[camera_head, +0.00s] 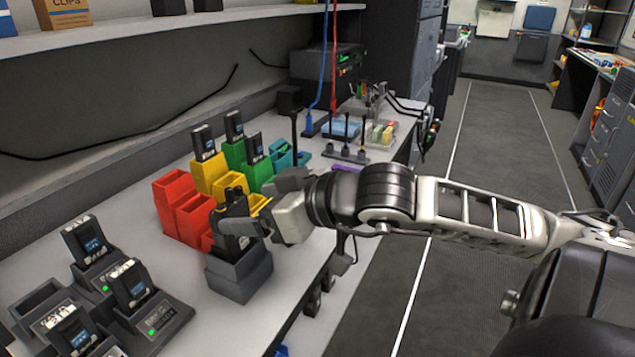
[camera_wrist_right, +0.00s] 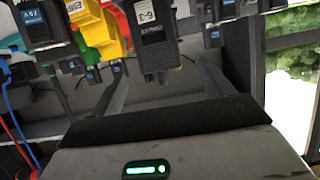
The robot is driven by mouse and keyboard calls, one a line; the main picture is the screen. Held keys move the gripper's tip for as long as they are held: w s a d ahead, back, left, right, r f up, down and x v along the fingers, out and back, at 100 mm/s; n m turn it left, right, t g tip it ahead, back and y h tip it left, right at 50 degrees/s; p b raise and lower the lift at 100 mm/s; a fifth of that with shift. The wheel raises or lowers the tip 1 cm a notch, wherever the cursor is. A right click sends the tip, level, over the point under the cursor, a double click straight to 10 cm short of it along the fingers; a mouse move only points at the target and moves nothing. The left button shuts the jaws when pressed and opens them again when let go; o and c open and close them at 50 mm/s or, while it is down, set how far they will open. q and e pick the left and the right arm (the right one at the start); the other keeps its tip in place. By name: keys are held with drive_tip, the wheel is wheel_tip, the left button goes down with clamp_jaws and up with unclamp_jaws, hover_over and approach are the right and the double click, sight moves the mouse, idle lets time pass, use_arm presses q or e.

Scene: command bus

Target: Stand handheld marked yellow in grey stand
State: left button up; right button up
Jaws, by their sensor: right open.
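The grey stand (camera_head: 240,275) is a boxy holder near the front edge of the bench. In the right wrist view, a dark handheld with a white label (camera_wrist_right: 152,15) shows upside down between the fingers. A yellow patch shows beside the handheld in the head view, but I cannot tell if it is its mark. My left gripper is out of view.
Red bins (camera_head: 180,208), yellow bins (camera_head: 210,175) and green bins (camera_head: 258,172) stand behind the grey stand, some holding handhelds. Dark charging docks (camera_head: 155,318) with handhelds fill the front left. White bench is bare between the docks and red bins.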

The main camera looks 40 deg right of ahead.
drive_tip(key=s+r+p, duration=0.1)
drive_tip(key=p, duration=0.4)
drive_tip(key=shift+d+r, duration=0.15)
drive_tip(key=shift+d, duration=0.05)
use_arm(q)
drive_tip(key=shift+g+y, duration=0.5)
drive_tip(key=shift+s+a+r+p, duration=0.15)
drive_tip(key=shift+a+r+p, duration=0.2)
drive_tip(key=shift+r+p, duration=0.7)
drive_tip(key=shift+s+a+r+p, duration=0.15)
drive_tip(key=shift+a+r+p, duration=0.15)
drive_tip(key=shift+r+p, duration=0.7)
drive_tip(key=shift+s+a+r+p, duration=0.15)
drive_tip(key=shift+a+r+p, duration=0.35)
drive_tip(key=shift+p, duration=0.9)
use_arm(e)
drive_tip(key=f+v, duration=0.1)
drive_tip(key=v, duration=0.7)
drive_tip(key=shift+s+r, duration=0.15)
drive_tip(key=shift+s, duration=0.4)
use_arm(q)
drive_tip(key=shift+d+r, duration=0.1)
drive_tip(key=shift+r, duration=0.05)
use_arm(e)
drive_tip(key=shift+d, duration=0.1)
